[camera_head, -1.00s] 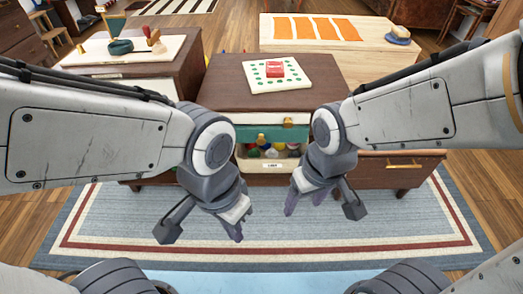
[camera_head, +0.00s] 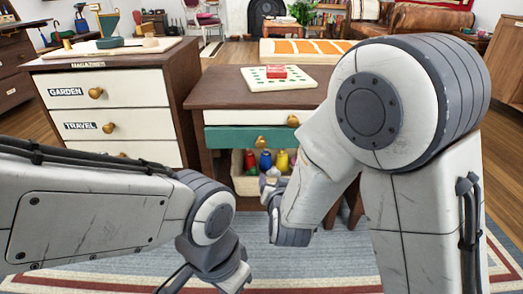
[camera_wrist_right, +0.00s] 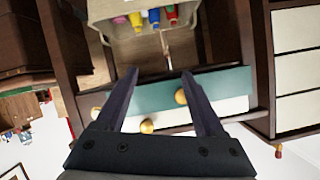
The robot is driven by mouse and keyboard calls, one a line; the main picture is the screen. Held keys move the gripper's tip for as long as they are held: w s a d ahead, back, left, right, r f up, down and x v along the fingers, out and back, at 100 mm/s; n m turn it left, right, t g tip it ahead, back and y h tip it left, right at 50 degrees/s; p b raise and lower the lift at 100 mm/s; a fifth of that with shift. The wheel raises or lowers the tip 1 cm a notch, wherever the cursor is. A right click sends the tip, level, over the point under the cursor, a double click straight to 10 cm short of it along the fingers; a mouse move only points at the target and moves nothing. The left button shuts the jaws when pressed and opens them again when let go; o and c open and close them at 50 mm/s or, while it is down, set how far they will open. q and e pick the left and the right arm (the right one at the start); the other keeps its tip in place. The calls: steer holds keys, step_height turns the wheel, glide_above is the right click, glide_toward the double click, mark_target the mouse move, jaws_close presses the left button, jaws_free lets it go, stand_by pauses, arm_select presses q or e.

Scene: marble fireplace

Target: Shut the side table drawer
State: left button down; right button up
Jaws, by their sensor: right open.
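The side table (camera_head: 215,88) has a dark wood top, a white drawer (camera_head: 240,117) with a round gold knob, and a teal drawer (camera_head: 228,138) below it with another gold knob (camera_head: 262,142). I cannot tell how far either drawer front stands out. My right gripper (camera_head: 270,180) is low in front of the table, partly hidden by my arm. In the right wrist view its open, empty fingers (camera_wrist_right: 158,73) point toward the teal drawer (camera_wrist_right: 150,96) and the bin below. My left gripper (camera_head: 205,284) is at the bottom edge, its fingers cut off.
A cream bin (camera_head: 245,186) with several coloured bottles sits under the teal drawer. A cabinet with white labelled drawers (camera_head: 130,93) stands at the left. A dotted mat (camera_head: 255,83) with a red box (camera_head: 265,72) lies on the table top. A striped rug covers the floor in front.

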mark_target(261, 144)
steer(key=a+r+m+t+h, duration=0.1)
steer(key=a+r+t, duration=0.3)
steer(key=r+t, duration=0.1)
steer(key=w+b, duration=0.1)
steer(key=w, duration=0.2)
steer(key=w+b, duration=0.1)
steer(key=w, duration=0.1)
steer(key=w+b, duration=0.2)
steer(key=w, duration=0.1)
steer(key=shift+w+d+f, duration=0.15)
steer(key=shift+w+d, duration=0.1)
steer(key=shift+w, duration=0.5)
jaws_close()
stand_by(0.6)
